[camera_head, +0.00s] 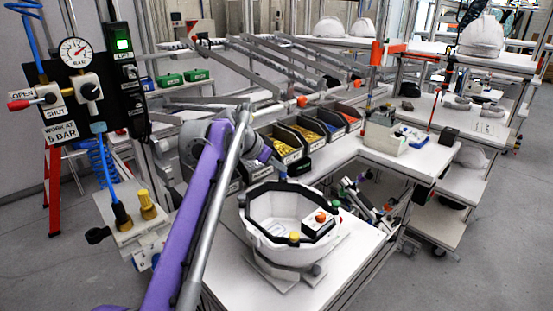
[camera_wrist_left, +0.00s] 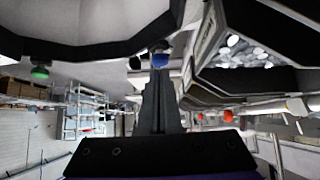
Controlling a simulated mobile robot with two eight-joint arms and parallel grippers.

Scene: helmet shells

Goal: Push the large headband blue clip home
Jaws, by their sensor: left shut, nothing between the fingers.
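A large octagonal black headband (camera_head: 262,233) lines the rim of a white helmet shell (camera_head: 275,252) on the white table. The blue clip (camera_wrist_left: 160,60) is on the headband's edge in the left wrist view, just past my fingertips. My left gripper (camera_wrist_left: 159,80) is shut and empty, pointing at the blue clip; I cannot tell whether it touches. In the head view my left gripper (camera_head: 275,165) is small and dark at the far side of the shell. A green clip (camera_head: 336,204) and a yellow clip (camera_head: 294,237) sit on the rim. My right gripper is out of view.
Parts bins (camera_head: 285,146) with coloured pieces stand just behind the shell, close to my left gripper. A valve panel (camera_head: 75,85) stands at left. The table front is clear.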

